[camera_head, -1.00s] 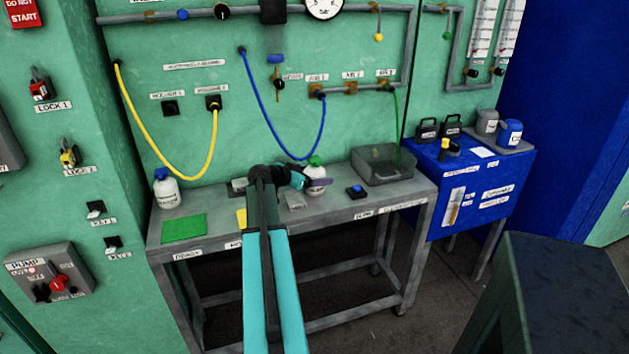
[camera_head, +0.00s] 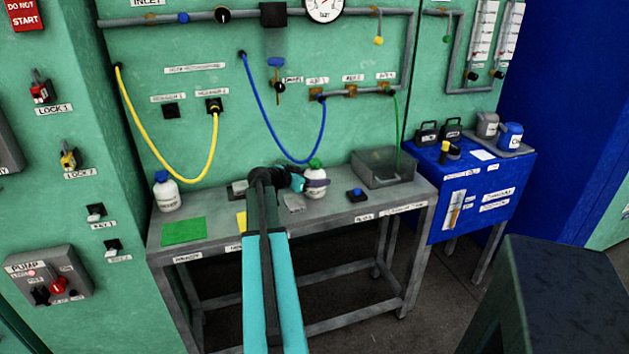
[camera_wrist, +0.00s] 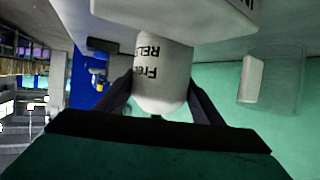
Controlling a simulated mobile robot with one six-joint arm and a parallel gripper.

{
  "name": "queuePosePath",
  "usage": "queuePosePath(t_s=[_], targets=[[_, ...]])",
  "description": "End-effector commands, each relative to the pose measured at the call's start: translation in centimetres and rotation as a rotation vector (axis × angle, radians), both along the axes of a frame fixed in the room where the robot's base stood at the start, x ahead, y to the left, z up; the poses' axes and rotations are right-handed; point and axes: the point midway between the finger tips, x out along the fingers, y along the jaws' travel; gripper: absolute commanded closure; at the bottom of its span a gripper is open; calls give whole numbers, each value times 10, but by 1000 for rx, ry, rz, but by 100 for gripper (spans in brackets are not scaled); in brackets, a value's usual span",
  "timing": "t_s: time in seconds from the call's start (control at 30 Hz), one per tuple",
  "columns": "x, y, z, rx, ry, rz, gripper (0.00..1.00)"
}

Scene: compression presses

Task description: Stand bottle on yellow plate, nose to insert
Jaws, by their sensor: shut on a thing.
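The white bottle with a green cap (camera_head: 315,188) is upright over the right-middle of the grey bench. My gripper (camera_head: 316,183) reaches it from the left and is shut on its body. I cannot tell if its base touches the bench. In the wrist view the bottle (camera_wrist: 162,75) sits between my two dark fingers, with part of its black lettering showing. The yellow plate (camera_head: 241,221) lies on the bench to the left, partly hidden by my arm. No insert can be made out clearly, so the nose's direction relative to it cannot be told.
A green plate (camera_head: 184,231) and a blue-capped white bottle (camera_head: 167,192) are at the bench's left. A grey plate (camera_head: 293,203), a blue-buttoned box (camera_head: 357,195) and a grey open-topped tray (camera_head: 385,179) are nearby. A blue hose (camera_head: 322,130) hangs behind the gripper.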

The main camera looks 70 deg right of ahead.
Motion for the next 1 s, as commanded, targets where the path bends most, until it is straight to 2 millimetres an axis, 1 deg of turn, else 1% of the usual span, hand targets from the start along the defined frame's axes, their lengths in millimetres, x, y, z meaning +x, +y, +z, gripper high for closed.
queuePosePath(t_s=[0.27,0.47,0.77,1.0], targets=[[-1,0,17,-3,0,-2,77],[-1,0,35,-3,0,-1,77],[-14,31,36,-2,0,0,77],[-27,60,39,-2,0,-1,77]])
